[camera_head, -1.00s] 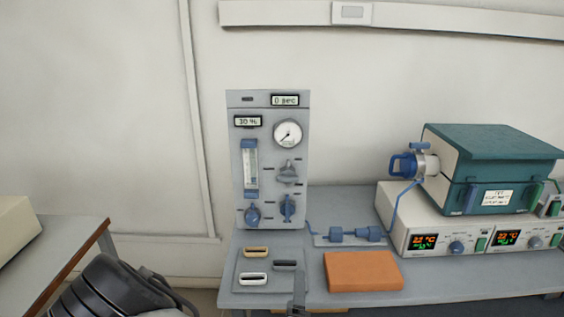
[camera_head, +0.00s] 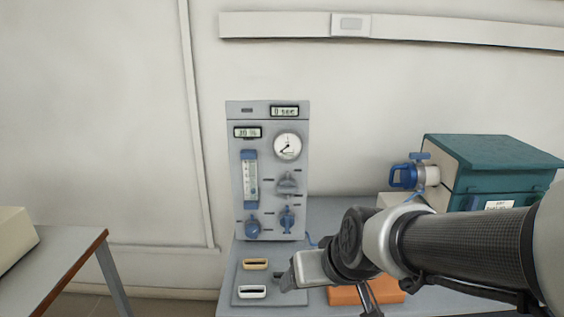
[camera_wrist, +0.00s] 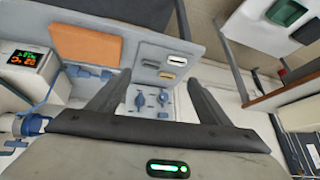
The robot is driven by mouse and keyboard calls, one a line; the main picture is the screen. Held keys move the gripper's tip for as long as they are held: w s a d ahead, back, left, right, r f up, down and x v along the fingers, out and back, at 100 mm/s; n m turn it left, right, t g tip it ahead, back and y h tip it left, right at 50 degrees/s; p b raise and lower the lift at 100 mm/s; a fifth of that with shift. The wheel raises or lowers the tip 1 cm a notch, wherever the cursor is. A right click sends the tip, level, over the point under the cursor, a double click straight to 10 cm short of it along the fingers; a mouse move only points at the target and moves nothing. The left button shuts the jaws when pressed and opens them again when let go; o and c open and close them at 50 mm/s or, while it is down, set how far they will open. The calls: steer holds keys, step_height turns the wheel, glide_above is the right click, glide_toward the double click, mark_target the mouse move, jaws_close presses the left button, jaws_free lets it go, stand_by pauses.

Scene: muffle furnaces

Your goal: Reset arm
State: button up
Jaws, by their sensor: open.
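My arm (camera_head: 460,245) reaches in from the right of the head view, in front of the furnace and the bench. In the wrist view my gripper (camera_wrist: 155,90) is open, its two dark fingers wide apart with nothing held between them. Beyond the fingers, the blue knobs (camera_wrist: 140,101) of the gas panel show. In the head view the gripper's far end is partly hidden by my own arm.
The grey gas panel (camera_head: 270,215) stands on the bench. A tan-rimmed piece (camera_head: 255,264) and a white piece (camera_head: 252,292) lie on a plate before it. An orange block (camera_head: 343,296) is partly covered. The teal furnace (camera_head: 490,155) stands right; another table (camera_head: 65,250) stands left.

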steer(key=s+d+r+m+h+p, duration=0.2)
steer(key=s+d+r, duration=0.65)
steer(key=s, duration=0.25)
step_height(320, 180, up, 14)
steer(key=p, duration=1.4)
steer(key=shift+w+a+r+g, duration=0.15)
steer(key=shift+a+r+g, duration=0.05)
steer(key=shift+g, duration=0.2)
